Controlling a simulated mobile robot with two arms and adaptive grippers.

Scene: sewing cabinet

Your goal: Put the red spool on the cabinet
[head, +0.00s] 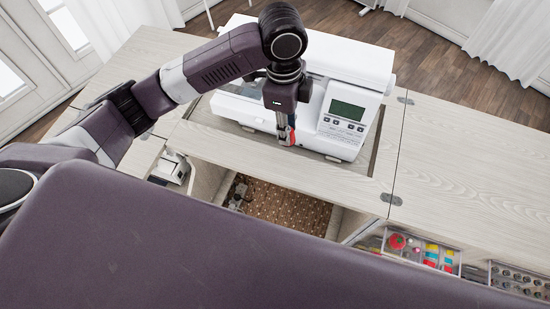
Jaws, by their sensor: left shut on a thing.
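My left gripper (286,138) points down in front of the white sewing machine, over the pale wooden cabinet top (330,172). It is shut on a small red thing, which I take to be the red spool (292,134); the fingers hide most of it. Whether the spool touches the cabinet top I cannot tell. My right gripper is not in view.
The white sewing machine (345,75) stands in the cabinet top just behind my gripper. Open drawers at lower right hold a red round thing (397,241) and colourful small items (432,255). The right cabinet leaf (470,160) is clear.

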